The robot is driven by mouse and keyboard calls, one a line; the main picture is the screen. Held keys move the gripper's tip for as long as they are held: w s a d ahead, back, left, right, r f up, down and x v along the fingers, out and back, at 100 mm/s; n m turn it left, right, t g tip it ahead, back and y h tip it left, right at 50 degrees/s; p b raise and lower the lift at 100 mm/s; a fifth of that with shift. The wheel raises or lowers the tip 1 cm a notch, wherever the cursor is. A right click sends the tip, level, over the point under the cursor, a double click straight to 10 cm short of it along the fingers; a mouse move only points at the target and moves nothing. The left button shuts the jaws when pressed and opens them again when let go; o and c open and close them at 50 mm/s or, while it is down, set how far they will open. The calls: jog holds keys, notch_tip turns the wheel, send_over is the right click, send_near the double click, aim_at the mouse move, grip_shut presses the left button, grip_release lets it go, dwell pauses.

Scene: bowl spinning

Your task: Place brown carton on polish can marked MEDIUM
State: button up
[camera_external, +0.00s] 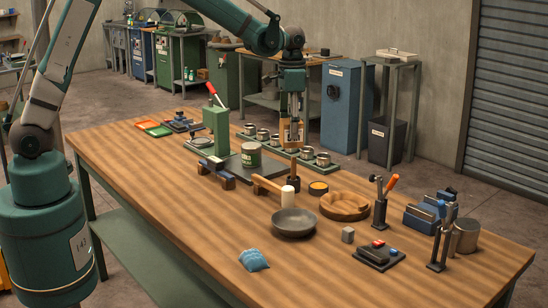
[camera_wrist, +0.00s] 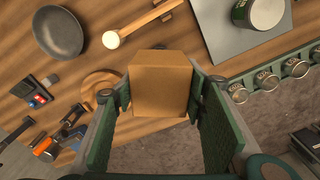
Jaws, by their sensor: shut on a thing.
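The brown carton (camera_external: 291,132) is held upright between the fingers of my gripper (camera_external: 291,122), above the far edge of the workbench. In the wrist view the carton (camera_wrist: 160,85) fills the space between both green finger pads of my gripper (camera_wrist: 158,98). Several small metal polish cans stand in a row on a green strip along the far edge, such as one can (camera_external: 307,153) to the right of the carton and another (camera_wrist: 266,80) in the wrist view. Their labels are too small to read, so I cannot tell which is marked MEDIUM. The carton hides part of the row.
A green can (camera_external: 251,156) stands on a dark plate near the row. A mallet (camera_external: 288,194), a grey bowl (camera_external: 294,223), a wooden ring-shaped dish (camera_external: 345,206) and a green press (camera_external: 216,130) stand on the bench. The front left of the bench (camera_external: 165,205) is clear.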

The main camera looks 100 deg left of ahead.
jog(key=s+a+r+n, duration=0.3)
jog(key=s+a+n, duration=0.2)
jog(key=s+a, duration=1.1)
jog(key=shift+a+n, duration=0.4)
jog(key=shift+a, duration=0.6)
jog(key=shift+f, duration=0.2)
send_over(251, 145)
jog(key=shift+w+f, duration=0.1)
jog(key=shift+f, duration=2.7)
jog(key=shift+f, duration=2.05)
jog(key=shift+f, duration=0.2)
jog(key=o, duration=0.9)
jog(key=shift+o, duration=0.2)
jog(key=shift+r, duration=0.1)
